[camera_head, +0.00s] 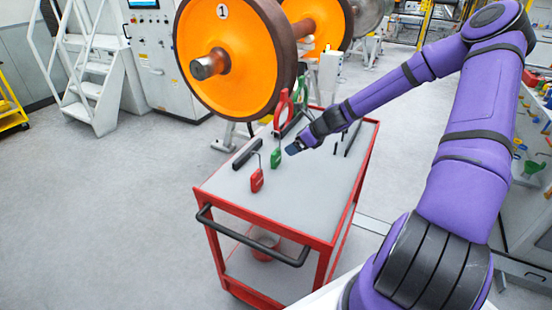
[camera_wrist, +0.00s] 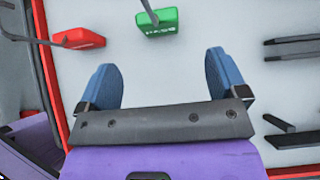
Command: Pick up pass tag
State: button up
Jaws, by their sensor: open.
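The pass tag is a green tag (camera_head: 276,158) with a dark thin stem, on the grey top of the red cart. In the wrist view the green tag (camera_wrist: 158,22) carries white lettering and lies at the top, ahead of the gap between my fingers. My gripper (camera_head: 291,149) is just to the right of the green tag in the head view. In the wrist view my gripper (camera_wrist: 160,72) has its two blue fingers wide apart with nothing between them. The tag is apart from both fingers.
A similar red tag (camera_head: 257,180) lies nearer the cart's front; it also shows in the wrist view (camera_wrist: 78,39). A black bar (camera_head: 246,153) is beside it. Several black bars (camera_wrist: 292,48) lie to the right. An orange wheel (camera_head: 230,50) stands behind the red cart (camera_head: 225,207).

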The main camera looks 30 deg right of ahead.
aim_at(278, 157)
jog(key=x, duration=0.5)
jog(key=shift+s+f+x, duration=0.15)
jog(key=shift+x, duration=1.25)
jog(key=shift+s+f+x, duration=0.15)
jog(key=shift+x, duration=1.2)
jog(key=shift+c, duration=0.4)
jog(key=c, duration=0.9)
